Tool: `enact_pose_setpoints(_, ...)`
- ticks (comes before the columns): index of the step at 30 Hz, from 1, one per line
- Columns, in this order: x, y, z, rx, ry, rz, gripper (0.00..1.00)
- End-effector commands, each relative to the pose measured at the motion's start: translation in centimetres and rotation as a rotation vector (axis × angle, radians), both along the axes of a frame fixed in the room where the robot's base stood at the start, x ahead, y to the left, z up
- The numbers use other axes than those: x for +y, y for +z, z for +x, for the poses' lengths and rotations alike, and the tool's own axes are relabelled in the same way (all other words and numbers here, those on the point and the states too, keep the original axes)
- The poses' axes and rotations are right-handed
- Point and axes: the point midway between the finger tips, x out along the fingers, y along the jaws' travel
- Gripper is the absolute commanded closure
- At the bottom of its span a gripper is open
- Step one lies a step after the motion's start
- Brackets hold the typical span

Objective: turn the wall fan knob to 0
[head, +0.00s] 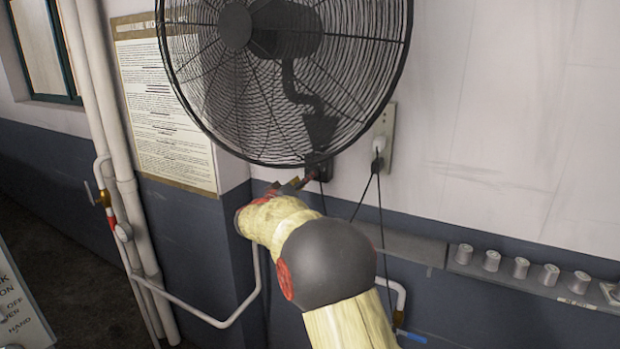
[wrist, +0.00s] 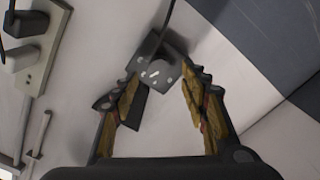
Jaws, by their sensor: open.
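The black wall fan (head: 285,70) hangs on the wall in the head view. Its small dark control box (head: 320,169) sits low on the wall below the cage, partly hidden by my gripper (head: 300,182). Nothing is held. I cannot tell whether a finger touches the knob, or read its setting.
A wall socket (head: 387,138) with a plug and hanging cords is right of the control box; it shows upper left in the wrist view (wrist: 33,62). A ledge with several grey cylinders (head: 520,268) runs right. Pipes (head: 110,150) and a notice (head: 165,110) are left.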

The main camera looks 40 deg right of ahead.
Motion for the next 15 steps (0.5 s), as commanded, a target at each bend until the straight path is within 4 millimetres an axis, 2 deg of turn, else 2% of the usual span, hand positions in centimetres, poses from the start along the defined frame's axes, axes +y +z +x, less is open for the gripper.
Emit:
enact_pose_setpoints(3, -1.8, -0.1, 0.7, 0.0, -0.002, 0.001, 0.55)
enact_pose_setpoints(6, -2.9, -0.2, 1.2, 0.001, 0.0, 0.001, 0.55)
enact_pose_setpoints(15, -4.0, 0.0, 1.6, 0.0, 0.001, 0.001, 0.55)
